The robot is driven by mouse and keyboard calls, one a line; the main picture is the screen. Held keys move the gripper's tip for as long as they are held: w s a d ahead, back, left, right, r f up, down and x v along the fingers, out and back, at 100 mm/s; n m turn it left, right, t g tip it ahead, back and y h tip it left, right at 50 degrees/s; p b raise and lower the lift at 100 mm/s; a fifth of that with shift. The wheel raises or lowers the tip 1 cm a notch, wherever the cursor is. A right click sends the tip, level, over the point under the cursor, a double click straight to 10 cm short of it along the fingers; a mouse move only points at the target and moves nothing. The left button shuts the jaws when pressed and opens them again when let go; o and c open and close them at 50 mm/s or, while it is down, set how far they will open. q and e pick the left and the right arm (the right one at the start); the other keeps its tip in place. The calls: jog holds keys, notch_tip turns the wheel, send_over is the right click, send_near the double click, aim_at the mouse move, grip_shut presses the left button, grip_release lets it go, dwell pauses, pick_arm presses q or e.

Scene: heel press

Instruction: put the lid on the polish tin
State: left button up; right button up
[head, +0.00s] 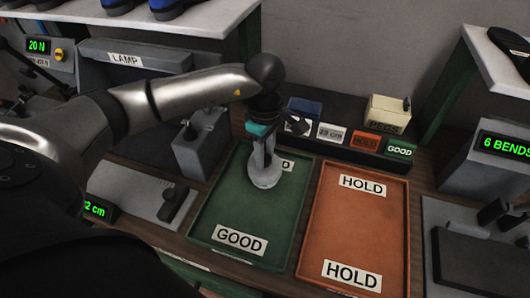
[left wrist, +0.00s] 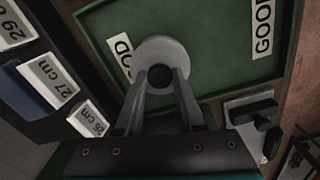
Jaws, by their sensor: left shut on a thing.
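A round pale grey disc with a dark knob, which looks like the lid (head: 266,181), is over the far part of the green tray. My left gripper (head: 263,160) points down with its two fingers shut on the knob. In the left wrist view, the lid (left wrist: 161,48) is at the fingertips of the left gripper (left wrist: 161,78) and covers part of a GOOD label. I cannot make out a separate polish tin; whether one is under the disc, I cannot tell. My right gripper is not in view.
The green GOOD tray (head: 212,211) lies beside the orange HOLD tray (head: 346,230), which is empty. Behind them stands a dark rack with label cards (head: 332,133) and a cream box (head: 388,113). A sizing gauge (head: 140,196) is at left, a bend tester (head: 490,160) at right.

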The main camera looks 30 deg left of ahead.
pick_arm(q)
jog(key=shift+s+f, duration=0.1)
jog(key=o, duration=1.5)
jog(key=shift+r+p, duration=2.3)
jog(key=shift+r, duration=1.3)
jog(key=shift+f, duration=0.1)
